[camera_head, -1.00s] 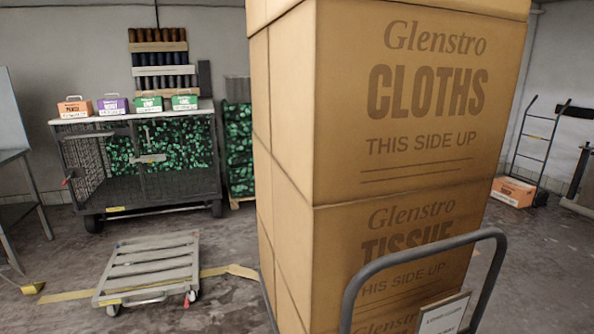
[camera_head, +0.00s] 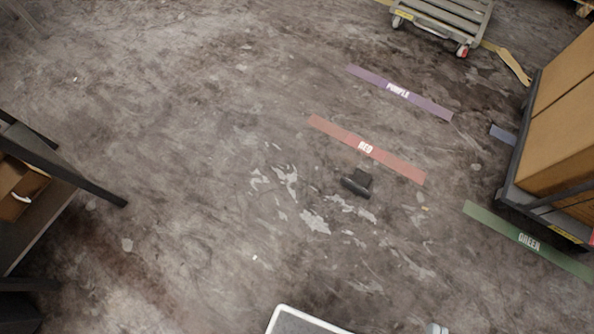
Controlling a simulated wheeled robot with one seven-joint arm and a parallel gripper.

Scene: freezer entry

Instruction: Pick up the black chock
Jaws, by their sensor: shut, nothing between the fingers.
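The black chock (camera_head: 357,183) lies on the grey, scuffed floor, right of the picture's middle and just below the red floor strip. It is small and dark, with a longer bar along its lower edge. Nothing touches it, and bare floor surrounds it. I do not see my gripper in this view.
Floor strips read PURPLE (camera_head: 398,90), RED (camera_head: 366,148) and GREEN (camera_head: 528,241). A loaded cart (camera_head: 512,185) with cardboard boxes stands at the right. A low slatted dolly (camera_head: 440,20) is at the top. A dark table (camera_head: 50,195) is at the left. The middle floor is open.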

